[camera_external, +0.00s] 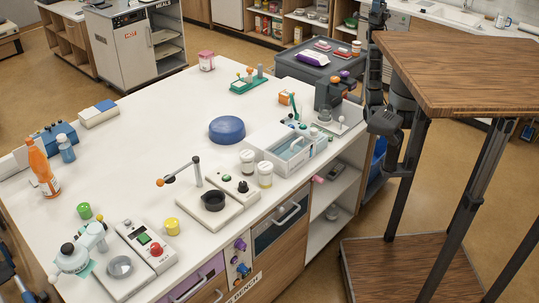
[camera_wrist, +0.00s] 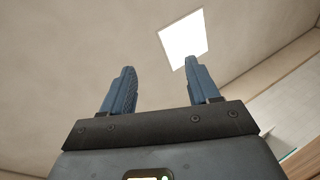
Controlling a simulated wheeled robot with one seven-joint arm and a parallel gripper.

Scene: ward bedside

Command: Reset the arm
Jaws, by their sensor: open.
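My gripper (camera_wrist: 160,70) shows in the wrist view with its two blue-grey fingers apart and nothing between them. The wrist camera faces upward, with the beige ceiling and a bright square light panel (camera_wrist: 184,38) beyond the fingers. In the external view my dark arm stands upright at the right end of the white bench (camera_external: 160,130), beside a tall wooden-topped table. The table hides part of my arm there, and I cannot make out the fingers in that view.
The wooden-topped table (camera_external: 465,75) stands close on the right of my arm. A grey cart (camera_external: 300,68) stands behind. Open floor lies at the back left.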

